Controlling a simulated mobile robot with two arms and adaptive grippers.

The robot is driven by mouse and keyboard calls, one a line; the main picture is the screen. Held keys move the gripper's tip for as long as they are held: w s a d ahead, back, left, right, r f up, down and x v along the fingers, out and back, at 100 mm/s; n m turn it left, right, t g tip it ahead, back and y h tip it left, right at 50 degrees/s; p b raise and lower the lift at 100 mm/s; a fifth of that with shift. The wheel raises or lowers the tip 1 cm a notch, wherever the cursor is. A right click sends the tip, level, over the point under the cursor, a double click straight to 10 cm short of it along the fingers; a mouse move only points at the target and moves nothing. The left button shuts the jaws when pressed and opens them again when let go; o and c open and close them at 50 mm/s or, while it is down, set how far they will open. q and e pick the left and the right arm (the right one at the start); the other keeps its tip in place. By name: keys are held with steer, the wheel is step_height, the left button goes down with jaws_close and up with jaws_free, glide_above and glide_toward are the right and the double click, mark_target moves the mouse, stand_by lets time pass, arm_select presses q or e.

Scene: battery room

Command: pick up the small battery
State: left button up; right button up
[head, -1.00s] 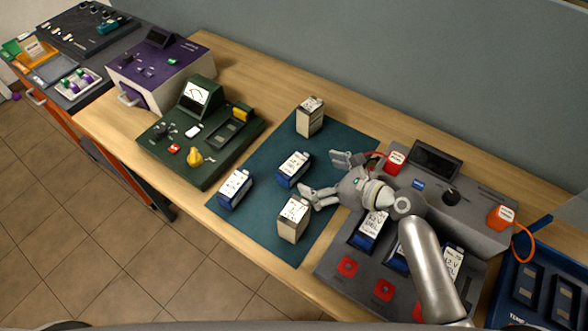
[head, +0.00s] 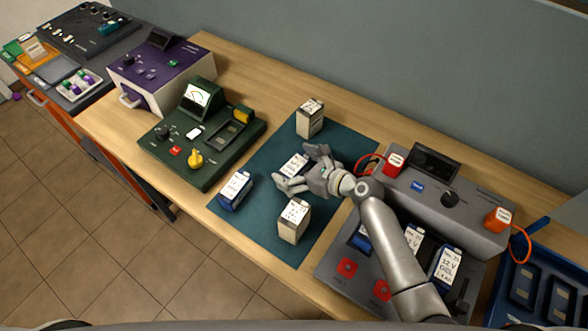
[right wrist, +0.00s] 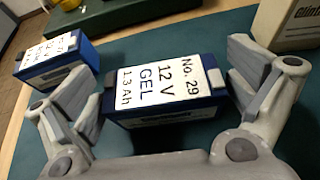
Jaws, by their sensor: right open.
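A blue battery (head: 294,166) with a white label lies on the teal mat (head: 262,240). A second blue battery (head: 236,188) lies to the left on the mat, also in the wrist view (right wrist: 55,62). My left gripper is not in view.
Beige batteries stand upright on the mat, one behind (head: 310,120) and one in front (head: 294,222). A green tester (head: 205,150) is left of the mat. A grey charger (head: 470,215) with blue batteries is at right, under my right arm. A blue tray (head: 540,265) lies beyond.

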steer(key=shift+c, duration=0.3)
steer(key=c, duration=1.2)
steer(key=shift+r, duration=0.1)
steer(key=shift+c, duration=0.2)
steer(key=shift+r, duration=0.1)
